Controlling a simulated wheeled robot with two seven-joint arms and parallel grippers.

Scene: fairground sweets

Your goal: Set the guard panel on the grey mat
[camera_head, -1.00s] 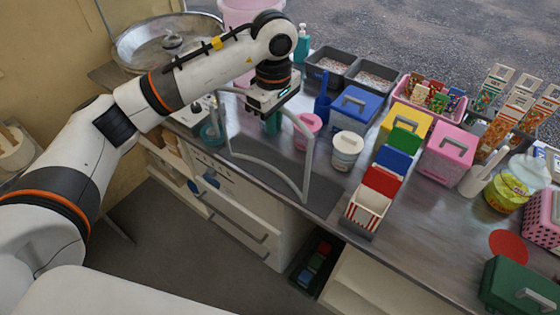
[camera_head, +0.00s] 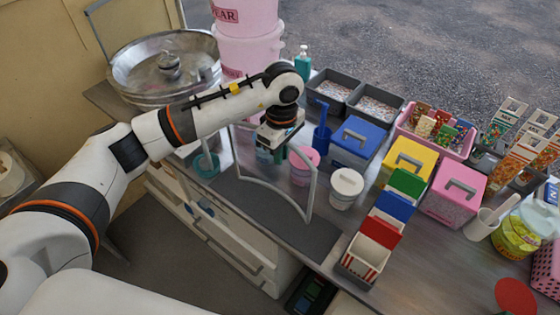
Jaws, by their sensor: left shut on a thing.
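The guard panel is a clear curved sheet with a pale grey frame (camera_head: 309,188). It stands upright on its lower edge side, over the dark grey mat (camera_head: 318,238) at the counter's near left part. My left gripper (camera_head: 272,146) is above the mat, pointing down, and is shut on the panel's top edge. The panel's lower edge shows against the mat; I cannot tell whether it touches or hangs just above. My right gripper is out of view.
A pink tub (camera_head: 302,168), a white-lidded tub (camera_head: 346,185) and a blue caddy (camera_head: 355,143) stand close behind and right of the panel. A striped box (camera_head: 363,257) is right of the mat. A metal bowl (camera_head: 130,70) is at the back left.

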